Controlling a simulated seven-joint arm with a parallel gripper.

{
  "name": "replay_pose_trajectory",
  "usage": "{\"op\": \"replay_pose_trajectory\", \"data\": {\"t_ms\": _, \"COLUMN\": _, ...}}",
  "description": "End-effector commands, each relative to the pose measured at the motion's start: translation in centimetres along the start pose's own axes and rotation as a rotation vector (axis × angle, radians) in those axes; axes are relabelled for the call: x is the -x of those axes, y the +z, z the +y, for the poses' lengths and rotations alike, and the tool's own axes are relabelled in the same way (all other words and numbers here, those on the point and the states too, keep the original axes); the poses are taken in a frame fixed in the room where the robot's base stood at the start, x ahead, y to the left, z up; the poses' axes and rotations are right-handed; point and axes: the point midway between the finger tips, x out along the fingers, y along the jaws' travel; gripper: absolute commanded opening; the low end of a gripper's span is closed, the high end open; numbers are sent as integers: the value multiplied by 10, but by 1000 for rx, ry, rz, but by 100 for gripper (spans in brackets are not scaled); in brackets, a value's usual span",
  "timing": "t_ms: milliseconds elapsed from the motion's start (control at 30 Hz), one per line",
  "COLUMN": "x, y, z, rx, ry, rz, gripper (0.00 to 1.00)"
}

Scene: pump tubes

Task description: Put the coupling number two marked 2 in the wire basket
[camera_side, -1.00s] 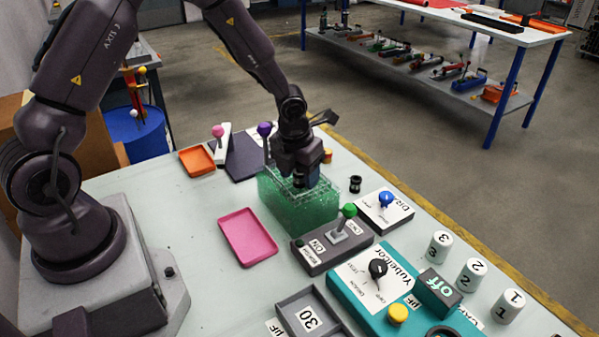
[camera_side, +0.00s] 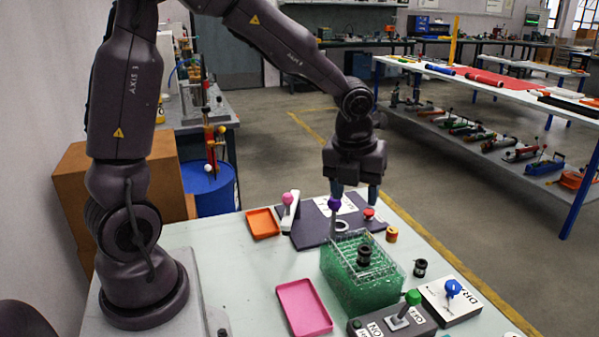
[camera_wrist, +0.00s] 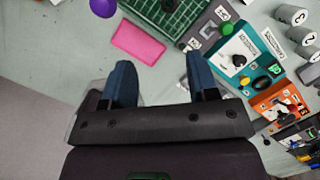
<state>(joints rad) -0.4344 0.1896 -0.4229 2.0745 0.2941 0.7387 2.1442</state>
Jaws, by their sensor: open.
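The green wire basket (camera_side: 345,285) stands on the table in the side view; part of it shows at the top of the wrist view (camera_wrist: 150,14). A black ringed coupling (camera_side: 364,256) stands inside it, its top near rim level. A second small black coupling (camera_side: 420,267) stands on the table right of the basket. I cannot read a number on either black piece. White cylinders show in the wrist view; one (camera_wrist: 292,15) reads 3. My gripper (camera_side: 355,194) is open and empty, above and behind the basket; its spread fingers show in the wrist view (camera_wrist: 160,68).
A purple-knobbed lever (camera_side: 334,203) stands close to my gripper. A pink tray (camera_side: 303,308) and an orange tray (camera_side: 263,223) lie on the left. A green-knobbed switch box (camera_side: 400,322) and a blue-knobbed box (camera_side: 451,297) are at the front right.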

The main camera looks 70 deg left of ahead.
Motion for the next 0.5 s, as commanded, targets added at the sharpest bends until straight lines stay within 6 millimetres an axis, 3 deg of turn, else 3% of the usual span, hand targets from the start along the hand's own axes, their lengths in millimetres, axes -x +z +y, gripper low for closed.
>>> {"op": "replay_pose_trajectory", "data": {"t_ms": 33, "x": 18, "y": -6, "z": 5, "rx": 144, "ry": -5, "rz": -33, "gripper": 54}}
{"op": "replay_pose_trajectory", "data": {"t_ms": 200, "x": 64, "y": -30, "z": 26, "rx": 731, "ry": -67, "rz": -88, "gripper": 54}}
{"op": "replay_pose_trajectory", "data": {"t_ms": 500, "x": 120, "y": -82, "z": 67, "rx": 1750, "ry": -267, "rz": 47, "gripper": 54}}
